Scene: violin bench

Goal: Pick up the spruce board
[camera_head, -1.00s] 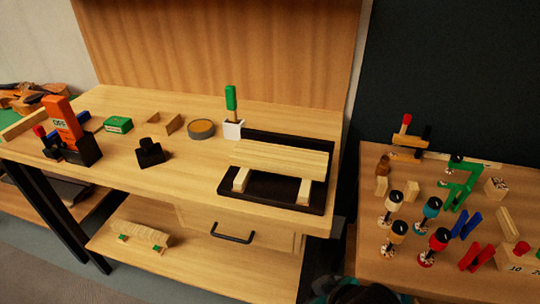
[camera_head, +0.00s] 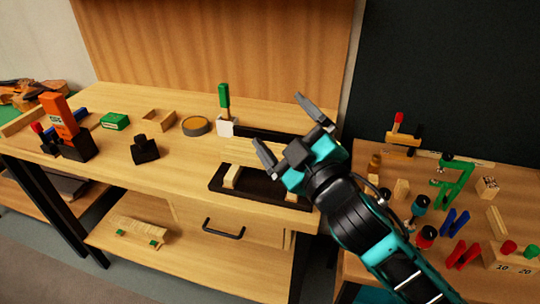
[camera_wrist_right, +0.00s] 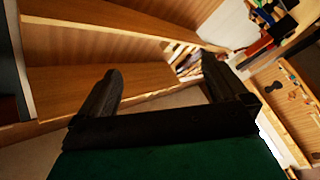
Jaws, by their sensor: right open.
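The spruce board (camera_head: 236,150) is a pale plank lying across light blocks on a black tray (camera_head: 262,190), near the right end of the bench. My right arm hides its right part in the head view. My right gripper (camera_head: 280,120) is open and empty, with its fingers spread above and behind the board. The wrist view also shows my right gripper (camera_wrist_right: 160,63) with nothing between the fingers; I cannot make out the board there. My left gripper is not in view.
A round tin (camera_head: 196,126), a black block (camera_head: 145,150) and an orange tool (camera_head: 60,117) sit further left. The right table (camera_head: 383,243) holds several clamps and small parts.

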